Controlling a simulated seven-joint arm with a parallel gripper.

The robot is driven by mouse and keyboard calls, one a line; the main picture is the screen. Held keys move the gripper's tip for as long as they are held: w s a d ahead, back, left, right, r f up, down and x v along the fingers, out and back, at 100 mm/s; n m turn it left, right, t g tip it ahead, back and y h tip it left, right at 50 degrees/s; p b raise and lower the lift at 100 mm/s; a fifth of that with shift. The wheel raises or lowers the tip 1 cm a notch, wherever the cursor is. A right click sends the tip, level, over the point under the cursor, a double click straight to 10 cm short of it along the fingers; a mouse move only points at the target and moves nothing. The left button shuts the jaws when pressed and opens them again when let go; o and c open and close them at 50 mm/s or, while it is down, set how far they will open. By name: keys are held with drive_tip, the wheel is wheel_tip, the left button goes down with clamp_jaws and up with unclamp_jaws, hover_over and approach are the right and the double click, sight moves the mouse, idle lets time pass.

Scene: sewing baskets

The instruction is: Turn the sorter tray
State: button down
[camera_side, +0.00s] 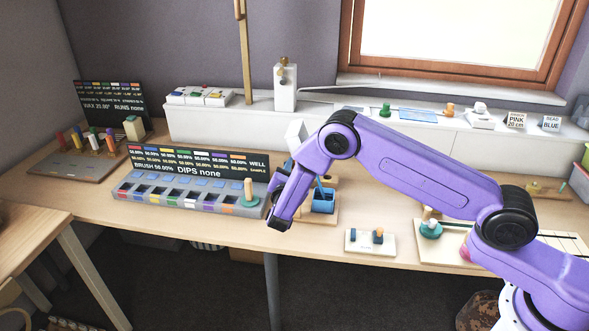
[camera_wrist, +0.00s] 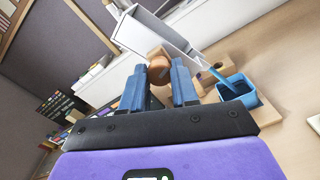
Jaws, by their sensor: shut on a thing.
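A white tray-like piece (camera_wrist: 155,32), which I take to be the sorter tray, stands tilted just beyond my fingertips in the wrist view. Part of it shows behind my arm in the side view (camera_side: 297,130). A round wooden knob (camera_wrist: 159,72) sits in front of it. My gripper (camera_wrist: 158,65) has its two blue fingers on either side of this knob and is shut on it. How the knob joins the tray is hard to see. In the side view my purple arm hides most of the fingers and the knob.
A blue cup (camera_wrist: 240,92) with a blue stick in it stands on a wooden base close to the right of my fingers. A grey dip rack (camera_side: 180,196) with coloured labels stands left of my arm. A small board with two pegs (camera_side: 370,243) lies at the table's front edge.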

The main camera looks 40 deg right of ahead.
drive_tip(key=c, duration=0.9)
unclamp_jaws()
drive_tip(key=v, duration=1.7)
drive_tip(key=shift+s+a, duration=0.2)
drive_tip(key=shift+a, duration=0.05)
drive_tip(key=shift+r, duration=0.1)
drive_tip(key=s+d+r+m+g, duration=0.4)
drive_tip(key=d+r+g, duration=0.1)
drive_tip(key=s+d+r+m+g+y, duration=0.2)
drive_tip(key=s+d+y, duration=0.1)
drive_tip(key=s, duration=0.7)
drive_tip(key=s+d+r+m+g+y, duration=0.1)
drive_tip(key=s+d+r+g+y, duration=0.1)
drive_tip(key=s, duration=0.7)
drive_tip(key=s+d+r+m+g+y, duration=0.2)
drive_tip(key=s+d+y, duration=0.3)
drive_tip(key=s+y, duration=0.3)
drive_tip(key=s+g, duration=0.1)
drive_tip(key=s, duration=0.1)
drive_tip(key=shift+s+d+m+g, duration=0.3)
drive_tip(key=shift+r, duration=0.15)
